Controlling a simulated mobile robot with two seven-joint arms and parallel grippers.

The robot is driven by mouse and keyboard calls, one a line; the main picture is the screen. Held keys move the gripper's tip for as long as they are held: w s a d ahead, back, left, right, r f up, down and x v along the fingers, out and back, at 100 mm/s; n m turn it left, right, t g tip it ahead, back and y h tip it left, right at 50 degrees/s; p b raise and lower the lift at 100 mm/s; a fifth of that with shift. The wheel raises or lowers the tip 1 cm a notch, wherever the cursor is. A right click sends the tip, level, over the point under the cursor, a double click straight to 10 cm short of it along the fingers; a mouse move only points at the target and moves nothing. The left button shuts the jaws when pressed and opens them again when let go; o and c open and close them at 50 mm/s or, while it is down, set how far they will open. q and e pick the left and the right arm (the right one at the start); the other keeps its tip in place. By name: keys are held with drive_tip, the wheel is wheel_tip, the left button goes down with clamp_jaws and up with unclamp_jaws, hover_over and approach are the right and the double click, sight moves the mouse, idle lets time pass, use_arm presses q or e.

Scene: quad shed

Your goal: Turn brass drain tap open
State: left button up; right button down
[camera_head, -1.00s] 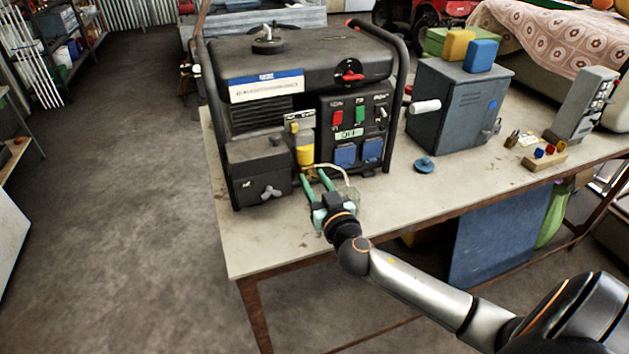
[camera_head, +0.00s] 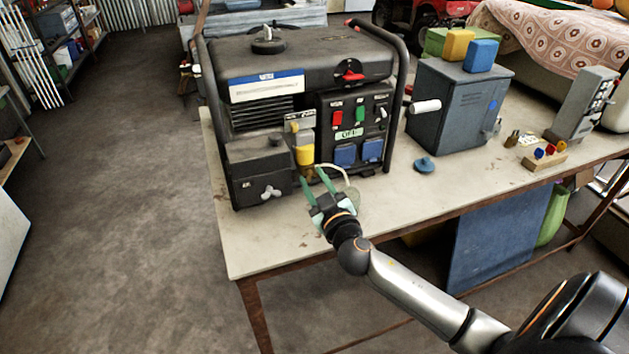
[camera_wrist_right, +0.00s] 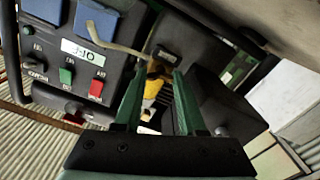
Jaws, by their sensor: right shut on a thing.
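The brass drain tap (camera_wrist_right: 163,54) shows small between the fingertips in the right wrist view; its lever angle is too small to tell. It sits under the yellow filter bowl (camera_head: 305,155) on the front of the dark generator (camera_head: 268,118). The yellow bowl also shows between the fingers in the right wrist view (camera_wrist_right: 153,88). My right gripper (camera_head: 313,175), with green fingers, is shut on the tap and partly hides it in the head view. Its fingers stay apart, one on each side. My left gripper is not in view.
A pale hose (camera_head: 345,174) curves down beside the gripper to a clear jar (camera_head: 353,195) on the bench (camera_head: 262,238). A blue-grey metal box (camera_head: 455,105) and a blue knob (camera_head: 425,164) stand to the right. The bench front left is clear.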

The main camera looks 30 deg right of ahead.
drive_tip(key=n+p, duration=0.1)
drive_tip(key=n, duration=0.5)
drive_tip(key=n+p, duration=0.1)
drive_tip(key=n, duration=0.3)
drive_tip(key=shift+n, duration=1.7)
drive_tip(key=shift+n+p, duration=0.3)
drive_tip(key=shift+c, duration=2.4)
unclamp_jaws()
